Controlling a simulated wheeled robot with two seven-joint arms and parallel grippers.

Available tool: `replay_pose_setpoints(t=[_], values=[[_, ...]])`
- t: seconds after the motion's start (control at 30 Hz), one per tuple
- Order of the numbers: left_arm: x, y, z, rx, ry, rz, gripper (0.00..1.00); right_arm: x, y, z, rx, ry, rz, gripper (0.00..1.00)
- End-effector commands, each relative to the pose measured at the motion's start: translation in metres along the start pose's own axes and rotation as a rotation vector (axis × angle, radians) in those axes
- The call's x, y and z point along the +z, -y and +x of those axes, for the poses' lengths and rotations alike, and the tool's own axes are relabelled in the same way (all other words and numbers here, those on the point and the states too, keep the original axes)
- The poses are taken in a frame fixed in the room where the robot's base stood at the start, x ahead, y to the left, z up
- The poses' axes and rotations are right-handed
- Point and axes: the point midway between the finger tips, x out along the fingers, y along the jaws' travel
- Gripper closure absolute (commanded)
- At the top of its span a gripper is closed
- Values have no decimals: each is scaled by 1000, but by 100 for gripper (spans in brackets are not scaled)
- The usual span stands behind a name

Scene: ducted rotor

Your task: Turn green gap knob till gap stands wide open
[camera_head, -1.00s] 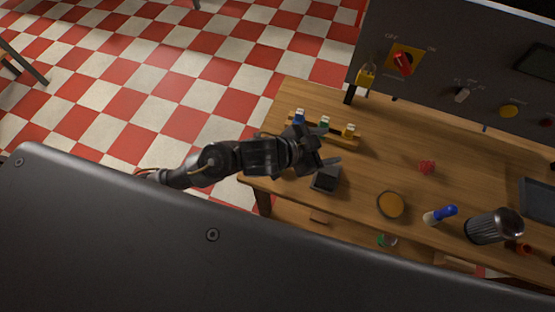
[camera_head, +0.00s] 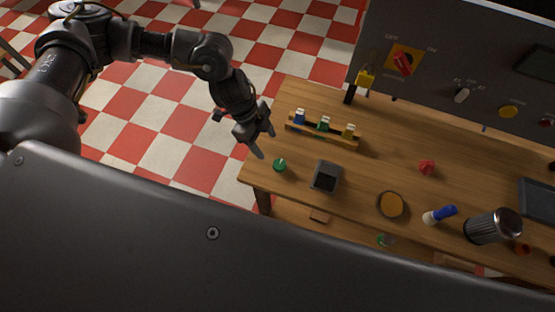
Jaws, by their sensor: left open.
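The green knob (camera_head: 279,165) is a small round green piece with a pale mark on top, at the left end of the wooden table. My left gripper (camera_head: 265,143) comes in from the upper left. It is open and empty, with its fingertips just above and left of the knob in the picture, apparently apart from it. The gap itself cannot be made out. My right gripper is not in view.
A dark open box (camera_head: 326,176) stands right of the knob. A grey panel (camera_head: 430,60) stands behind.

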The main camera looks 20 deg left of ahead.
Motion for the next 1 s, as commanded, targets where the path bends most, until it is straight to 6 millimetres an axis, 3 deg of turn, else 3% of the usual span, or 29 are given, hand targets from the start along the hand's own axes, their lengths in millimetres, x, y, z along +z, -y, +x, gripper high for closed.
replay_pose_setpoints(t=[0.17, 0.6, 1.0], values=[[-2, -1, 18, 2, -1, 0, 39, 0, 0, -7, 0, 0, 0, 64], [-2, 0, 92, 0, -1, 0, 39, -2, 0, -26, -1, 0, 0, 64], [-1, 0, 107, -3, -2, 2, 39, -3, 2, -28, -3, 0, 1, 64]])
